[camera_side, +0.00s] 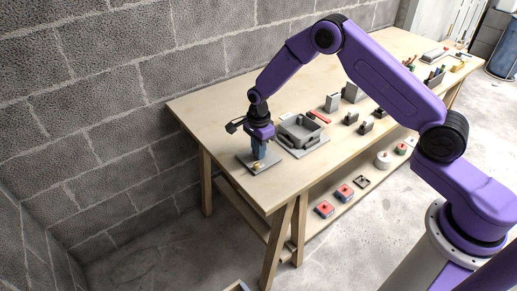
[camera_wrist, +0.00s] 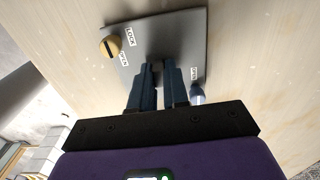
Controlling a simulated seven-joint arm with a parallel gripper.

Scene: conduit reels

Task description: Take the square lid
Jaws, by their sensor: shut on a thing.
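The square lid (camera_side: 246,160) is a flat grey plate lying flat at the table's near left end; I cannot tell whether it touches the wood. In the wrist view the lid (camera_wrist: 190,35) carries a yellow slotted knob (camera_wrist: 111,46) with LOCK and OPEN labels, and a bluish-grey knob (camera_wrist: 197,93) with a small label at the opposite edge. My gripper (camera_side: 259,157) points down over the lid's middle. Its dark blue fingers (camera_wrist: 160,70) are close together at the plate's centre, shut on the lid, apparently by a small grip that they mostly hide.
An open grey square box (camera_side: 294,138) stands just right of the lid, with a red bar (camera_side: 320,117) behind it. Several small grey blocks stand farther along the table (camera_side: 215,105). A lower shelf holds red boxes (camera_side: 324,209). Bare wood lies left of the lid.

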